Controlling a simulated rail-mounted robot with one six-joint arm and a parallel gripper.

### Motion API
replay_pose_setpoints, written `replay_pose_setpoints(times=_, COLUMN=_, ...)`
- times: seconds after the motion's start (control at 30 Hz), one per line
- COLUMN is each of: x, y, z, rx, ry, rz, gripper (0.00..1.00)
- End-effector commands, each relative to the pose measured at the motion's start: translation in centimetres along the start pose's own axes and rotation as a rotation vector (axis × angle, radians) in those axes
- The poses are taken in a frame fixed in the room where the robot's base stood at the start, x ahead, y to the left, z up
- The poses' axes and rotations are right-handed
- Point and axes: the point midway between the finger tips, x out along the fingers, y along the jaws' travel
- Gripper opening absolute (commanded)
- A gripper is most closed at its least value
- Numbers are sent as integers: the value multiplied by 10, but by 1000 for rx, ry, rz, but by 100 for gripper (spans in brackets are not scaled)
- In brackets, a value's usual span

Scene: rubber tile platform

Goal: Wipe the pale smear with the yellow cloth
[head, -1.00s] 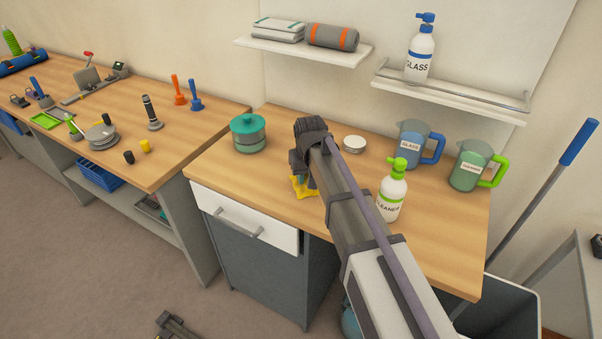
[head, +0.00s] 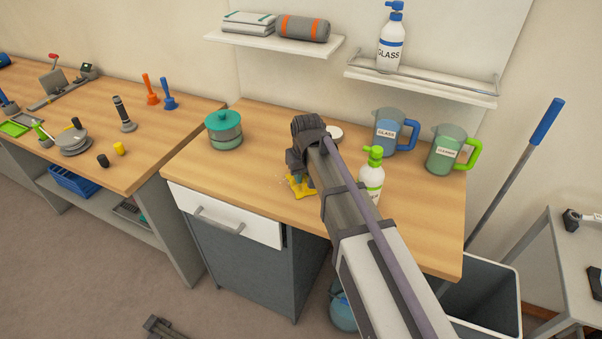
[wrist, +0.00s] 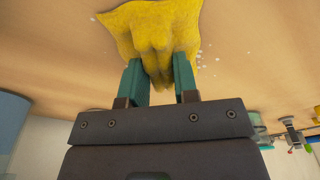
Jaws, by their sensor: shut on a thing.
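The yellow cloth (wrist: 150,25) is pinched between the two teal fingertips of my gripper (wrist: 160,82) in the wrist view. In the head view the yellow cloth (head: 299,188) shows under my gripper (head: 300,174), low at the worktop. Small pale specks (wrist: 205,58) lie on the wood just right of the cloth in the wrist view. They may be part of the pale smear; the cloth may hide more of it.
A teal-lidded pot (head: 224,132) stands left of my gripper. A spray bottle with a green top (head: 371,172), a blue-handled jug (head: 390,132) and a green-handled jug (head: 446,150) stand to the right. A white round tin (head: 335,132) is behind my arm. The worktop's front left is clear.

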Motion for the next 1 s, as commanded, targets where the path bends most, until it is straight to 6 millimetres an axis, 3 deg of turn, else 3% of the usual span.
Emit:
replay_pose_setpoints(times=0.4, x=-68, y=-1, z=-9, rx=0, ry=2, rz=-2, gripper=1)
replay_pose_setpoints(times=1.0, x=-66, y=4, z=-4, rx=1, ry=3, rz=-2, gripper=1)
